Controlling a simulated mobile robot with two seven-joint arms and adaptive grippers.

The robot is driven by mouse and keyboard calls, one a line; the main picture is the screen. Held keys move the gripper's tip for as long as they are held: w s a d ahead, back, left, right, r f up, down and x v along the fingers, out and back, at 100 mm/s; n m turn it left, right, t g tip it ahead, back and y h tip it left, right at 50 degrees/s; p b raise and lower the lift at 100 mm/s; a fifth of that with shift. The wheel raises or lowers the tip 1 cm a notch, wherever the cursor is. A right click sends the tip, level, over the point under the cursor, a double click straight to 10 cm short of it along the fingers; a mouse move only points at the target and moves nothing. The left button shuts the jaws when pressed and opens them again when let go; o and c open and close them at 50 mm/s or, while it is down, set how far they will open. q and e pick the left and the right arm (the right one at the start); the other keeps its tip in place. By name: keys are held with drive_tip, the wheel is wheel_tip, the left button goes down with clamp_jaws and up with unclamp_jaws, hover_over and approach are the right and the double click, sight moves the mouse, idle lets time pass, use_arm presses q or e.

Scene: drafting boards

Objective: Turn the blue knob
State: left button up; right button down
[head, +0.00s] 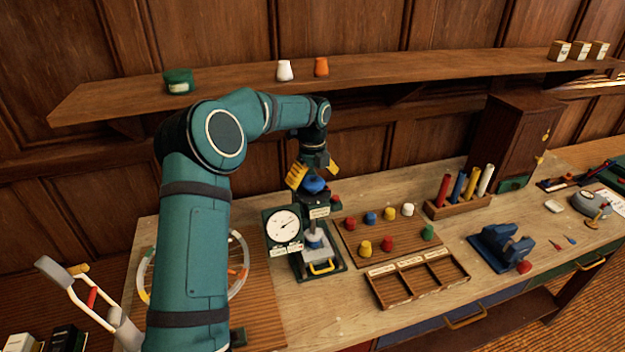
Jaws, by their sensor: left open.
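The blue knob (315,185) sits on top of a dark green stand (320,212) with a round white dial gauge (283,225) on its left. My left gripper (314,176) is over the knob, pointing down, with its yellow fingers apart on either side of it. The gripper is open; I cannot tell whether the fingers touch the knob. The gripper body hides the knob's top. My right gripper is not in view.
A board with several coloured knobs (350,237) and an empty divided tray (402,302) lie right of the stand. A rack of coloured tubes (460,208) and a blue vise (497,246) stand farther right. A wall shelf (420,70) runs above the bench.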

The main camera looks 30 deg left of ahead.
sight(312, 180)
use_arm(q)
wheel_tip(312, 180, up, 12)
idle(0.5)
idle(0.5)
